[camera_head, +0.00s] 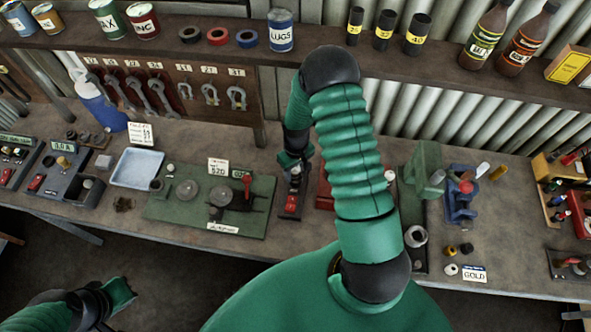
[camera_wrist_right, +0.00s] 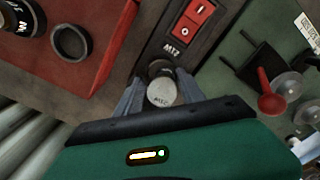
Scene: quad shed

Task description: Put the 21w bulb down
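The 21w bulb shows in the right wrist view (camera_wrist_right: 162,93) as a pale round end marked 21W, with a darker part beyond it. My right gripper (camera_wrist_right: 161,84) has one finger on each side of the bulb and looks shut on it. The bulb is over a dark base (camera_wrist_right: 172,48) marked 21W with a red switch (camera_wrist_right: 192,20); whether it is seated there is hidden. In the head view my right gripper (camera_head: 293,165) is above this base, partly behind my arm. My left gripper (camera_head: 112,297) is low at the left, off the bench; its fingers are unclear.
A green board (camera_head: 165,208) with round discs and a red lever lies left of the base. A red unit (camera_head: 325,188) stands close on its right. A blue-white tray (camera_head: 137,168) is farther left. A shelf (camera_head: 190,49) with tins and bottles runs above the bench.

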